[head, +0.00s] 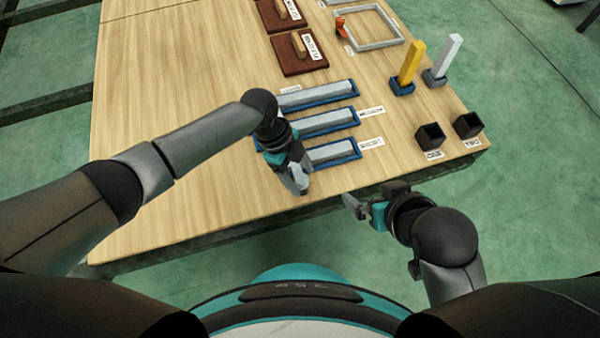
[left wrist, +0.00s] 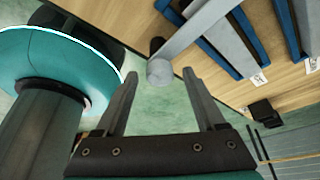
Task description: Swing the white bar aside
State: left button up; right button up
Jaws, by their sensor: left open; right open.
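A pale grey-white bar (left wrist: 192,34) with a round end shows in the left wrist view. It slants over the table top, and its round end lies at the table edge, beside a dark knob (left wrist: 156,46). My left gripper (head: 297,182) is open near the front edge of the table. In the left wrist view its two fingers stand apart with the bar's round end ahead between them, not gripped. In the head view my left gripper hides most of this bar. My right gripper (head: 352,204) is open and empty, just off the table's front edge.
An upright yellow bar (head: 412,62), an upright white bar (head: 451,52) and black boxes (head: 430,137) stand at the right. The table's left part (head: 170,80) is clear.

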pick_arm(q)
jog(key=shift+c, duration=0.2)
grip_shut()
dwell(1.1)
